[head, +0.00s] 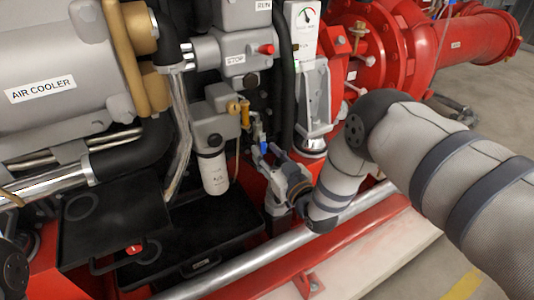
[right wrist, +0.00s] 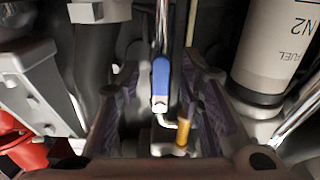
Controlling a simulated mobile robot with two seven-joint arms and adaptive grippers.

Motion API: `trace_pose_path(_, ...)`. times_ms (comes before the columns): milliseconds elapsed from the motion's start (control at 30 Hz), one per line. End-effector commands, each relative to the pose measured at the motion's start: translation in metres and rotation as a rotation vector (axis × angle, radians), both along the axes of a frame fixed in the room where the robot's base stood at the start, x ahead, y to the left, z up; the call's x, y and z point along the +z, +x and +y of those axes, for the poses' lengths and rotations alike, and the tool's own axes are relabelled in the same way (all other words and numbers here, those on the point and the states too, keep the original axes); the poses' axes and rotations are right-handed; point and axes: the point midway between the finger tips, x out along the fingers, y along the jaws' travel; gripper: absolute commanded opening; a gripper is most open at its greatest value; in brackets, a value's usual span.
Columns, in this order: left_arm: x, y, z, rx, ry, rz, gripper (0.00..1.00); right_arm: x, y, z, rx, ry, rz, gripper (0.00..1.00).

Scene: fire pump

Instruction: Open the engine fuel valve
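The engine fuel valve shows in the right wrist view as a small blue-handled lever (right wrist: 161,78) with a bent metal end beside a brass-coloured fitting (right wrist: 182,135). In the head view its blue handle (head: 263,144) is a small patch just ahead of my right gripper (head: 268,158). In the right wrist view my right gripper (right wrist: 158,82) is open, with one dark finger on each side of the blue handle. Gaps show between the fingers and the handle; I see no clear contact. My left gripper is not in view.
A white fuel filter (head: 213,172) hangs left of my right gripper; it also shows in the right wrist view (right wrist: 285,45). A grey pipe (head: 240,262) and black trays (head: 205,245) lie below. A gauge panel (head: 302,30) and red pump housing (head: 375,45) stand above right.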

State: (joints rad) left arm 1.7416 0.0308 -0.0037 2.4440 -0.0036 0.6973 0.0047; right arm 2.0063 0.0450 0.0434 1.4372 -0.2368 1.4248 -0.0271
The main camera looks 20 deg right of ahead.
Motion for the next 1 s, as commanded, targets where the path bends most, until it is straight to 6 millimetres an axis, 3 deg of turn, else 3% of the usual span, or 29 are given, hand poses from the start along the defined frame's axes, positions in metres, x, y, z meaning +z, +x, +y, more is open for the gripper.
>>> trace_pose_path(267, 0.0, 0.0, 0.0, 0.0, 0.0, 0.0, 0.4, 0.0, -0.008, -0.002, 0.0, 0.001, 0.001, 0.34)
trace_pose_path(600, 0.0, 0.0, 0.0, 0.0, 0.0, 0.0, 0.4, -0.001, -0.092, -0.018, 0.0, 0.0, 0.004, 0.34)
trace_pose_path(700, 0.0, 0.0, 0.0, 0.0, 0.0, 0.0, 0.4, 0.0, -0.108, -0.021, -0.001, 0.001, 0.003, 0.34)
trace_pose_path(1000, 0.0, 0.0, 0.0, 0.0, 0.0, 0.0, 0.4, 0.001, -0.118, -0.023, 0.0, 0.0, -0.002, 0.34)
